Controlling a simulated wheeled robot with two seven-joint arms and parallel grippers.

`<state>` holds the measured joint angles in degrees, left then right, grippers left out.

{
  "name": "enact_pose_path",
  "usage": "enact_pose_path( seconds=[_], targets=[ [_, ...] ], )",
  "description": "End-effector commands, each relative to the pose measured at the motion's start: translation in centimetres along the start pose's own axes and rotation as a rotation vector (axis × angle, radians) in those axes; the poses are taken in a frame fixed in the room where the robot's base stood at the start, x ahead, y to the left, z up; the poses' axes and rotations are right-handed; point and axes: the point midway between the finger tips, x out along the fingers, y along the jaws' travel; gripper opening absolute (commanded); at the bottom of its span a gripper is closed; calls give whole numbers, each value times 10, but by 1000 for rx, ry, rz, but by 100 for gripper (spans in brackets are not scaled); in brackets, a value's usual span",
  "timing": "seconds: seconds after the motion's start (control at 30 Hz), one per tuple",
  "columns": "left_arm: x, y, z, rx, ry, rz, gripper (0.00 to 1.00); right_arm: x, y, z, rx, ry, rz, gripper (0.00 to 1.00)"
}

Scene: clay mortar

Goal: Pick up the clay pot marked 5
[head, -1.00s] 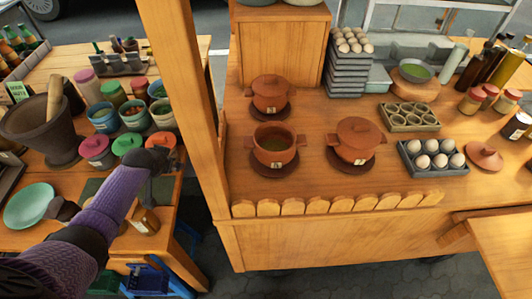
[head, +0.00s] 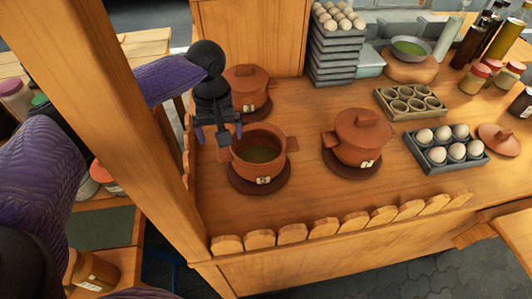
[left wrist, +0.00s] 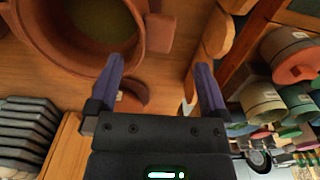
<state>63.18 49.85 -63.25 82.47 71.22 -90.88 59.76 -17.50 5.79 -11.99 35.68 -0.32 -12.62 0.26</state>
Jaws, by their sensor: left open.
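Three brown clay pots stand on saucers on the wooden counter. The front left pot (head: 246,168) has no lid and holds greenish contents. The lidded pot on the right (head: 358,142) and the lidded one behind (head: 246,86) carry similar tags; I cannot read the digits surely. My left gripper (head: 219,138) is open and empty, above the left handle of the open pot, fingers pointing down. In the left wrist view the open pot (left wrist: 50,48) is at the top left, and its handle lies beyond the gap between the fingertips (left wrist: 158,70). My right gripper is out of view.
A wooden post (head: 120,110) stands left of the gripper, close to my left arm. A low scalloped edging (head: 292,233) runs along the counter's front. An egg tray (head: 445,158), a loose lid (head: 499,141) and stacked trays (head: 335,65) are to the right and behind.

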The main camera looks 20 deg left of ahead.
Motion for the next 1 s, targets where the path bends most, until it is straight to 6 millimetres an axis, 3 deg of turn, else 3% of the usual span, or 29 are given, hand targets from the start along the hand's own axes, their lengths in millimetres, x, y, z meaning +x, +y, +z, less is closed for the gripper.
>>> enact_pose_path(
  seconds=[0.33, 0.63, 1.0],
  targets=[
    [67, 5, 0, 1, 0, 0, 99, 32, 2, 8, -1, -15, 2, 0],
    [74, 6, 0, 3, 3, 3, 99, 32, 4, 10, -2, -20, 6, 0],
    [74, 5, 0, 3, 3, 3, 23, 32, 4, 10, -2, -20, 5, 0]
  ],
)
